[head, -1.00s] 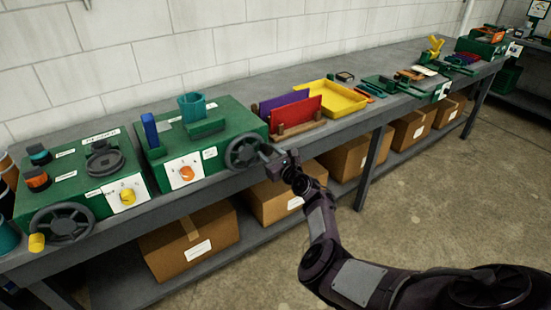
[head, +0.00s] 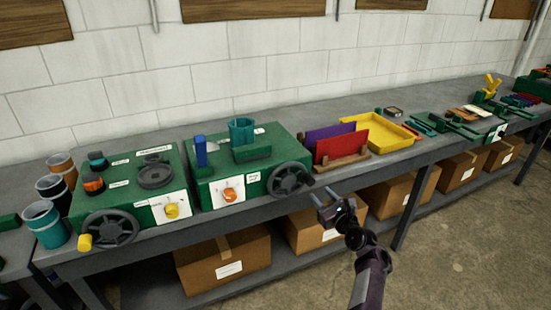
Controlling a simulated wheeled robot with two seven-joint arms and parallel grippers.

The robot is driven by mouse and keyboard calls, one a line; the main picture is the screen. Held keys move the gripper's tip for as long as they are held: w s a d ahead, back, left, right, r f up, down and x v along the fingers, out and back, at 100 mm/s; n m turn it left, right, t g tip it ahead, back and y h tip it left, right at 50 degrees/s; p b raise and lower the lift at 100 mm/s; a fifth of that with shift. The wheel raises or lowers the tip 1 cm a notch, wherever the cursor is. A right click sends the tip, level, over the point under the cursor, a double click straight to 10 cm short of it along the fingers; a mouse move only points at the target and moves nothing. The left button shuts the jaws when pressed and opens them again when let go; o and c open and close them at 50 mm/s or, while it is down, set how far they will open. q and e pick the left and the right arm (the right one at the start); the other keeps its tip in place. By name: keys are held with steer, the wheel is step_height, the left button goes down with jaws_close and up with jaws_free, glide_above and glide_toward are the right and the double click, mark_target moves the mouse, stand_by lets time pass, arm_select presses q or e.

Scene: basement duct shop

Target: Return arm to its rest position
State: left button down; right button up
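My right arm comes in from the bottom right, and its gripper (head: 322,194) is in front of the bench edge. Its two fingers are apart with nothing between them. It is just below and right of the dark handwheel (head: 290,179) on the right green machine box (head: 255,189), and a small gap seems to separate them. My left gripper is not in view.
The grey bench (head: 350,182) runs along the wall. On it stand another green box (head: 150,214) with a handwheel (head: 111,229), cups (head: 46,222), red and purple panels (head: 342,148) and a yellow tray (head: 397,138). Cardboard boxes (head: 222,268) fill the shelf below. Open floor (head: 450,255) lies at right.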

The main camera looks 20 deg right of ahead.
steer(key=s+a+f+n+g+y, duration=0.1)
steer(key=s+a+f+n+g, duration=0.35)
steer(key=f, duration=0.65)
steer(key=s+a+f+n+g, duration=0.2)
steer(key=s+a+f+n, duration=0.3)
steer(key=s+f+n, duration=0.45)
steer(key=s+a+f+n+g+y, duration=0.1)
steer(key=s+a+f+n+g, duration=0.3)
steer(key=f, duration=0.8)
steer(key=s+a+f+n+g+h, duration=0.1)
steer(key=s+f+n, duration=0.4)
steer(key=s, duration=0.8)
steer(key=s+a+f+n+g, duration=0.2)
steer(key=s+f+n, duration=0.3)
steer(key=s, duration=0.7)
steer(key=s+a+f+n+g+h, duration=0.1)
steer(key=s+f+n, duration=0.5)
steer(key=s, duration=0.7)
steer(key=a+n+g, duration=0.1)
steer(key=n+g, duration=0.1)
steer(key=shift+s+n+h, duration=0.3)
steer(key=shift+a+g, duration=0.1)
steer(key=shift+g, duration=0.15)
